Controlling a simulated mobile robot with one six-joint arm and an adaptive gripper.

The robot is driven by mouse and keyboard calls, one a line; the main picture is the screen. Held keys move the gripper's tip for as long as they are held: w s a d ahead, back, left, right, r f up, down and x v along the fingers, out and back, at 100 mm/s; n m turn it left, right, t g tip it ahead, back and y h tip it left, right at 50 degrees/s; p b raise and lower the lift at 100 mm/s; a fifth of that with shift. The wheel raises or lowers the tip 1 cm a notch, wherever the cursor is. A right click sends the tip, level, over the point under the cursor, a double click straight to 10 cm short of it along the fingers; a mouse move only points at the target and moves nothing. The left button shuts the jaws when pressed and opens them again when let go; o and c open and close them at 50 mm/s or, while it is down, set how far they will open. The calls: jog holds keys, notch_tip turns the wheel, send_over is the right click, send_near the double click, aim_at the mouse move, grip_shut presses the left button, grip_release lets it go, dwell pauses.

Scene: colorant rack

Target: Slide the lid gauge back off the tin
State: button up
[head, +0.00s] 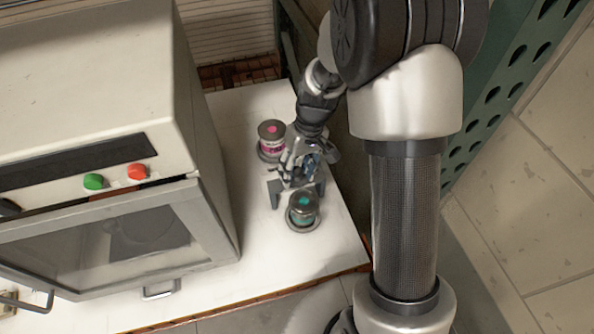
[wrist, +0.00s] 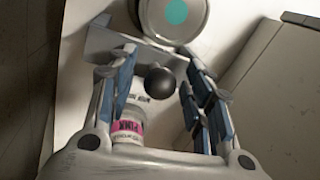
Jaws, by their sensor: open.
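The tin with a teal dot on its lid (head: 303,206) stands upright on the white bench; it also shows at the top of the wrist view (wrist: 172,14). The grey lid gauge (wrist: 112,45) lies against the near side of this tin in the wrist view, with plate parts spreading to both sides. In the head view one end of the gauge (head: 273,194) shows beside the tin. Its black ball knob (wrist: 160,80) lies between the fingers of my gripper (wrist: 158,88), apart from both pads. My gripper (head: 301,172) is open. How far the gauge overlaps the lid is unclear.
A tin with a pink label (head: 270,140) stands behind my gripper and shows low between the fingers in the wrist view (wrist: 128,127). A large oven-like cabinet (head: 110,180) fills the left. The bench's right edge (head: 345,205) is close to the teal tin.

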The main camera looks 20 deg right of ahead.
grip_shut()
dwell(0.6)
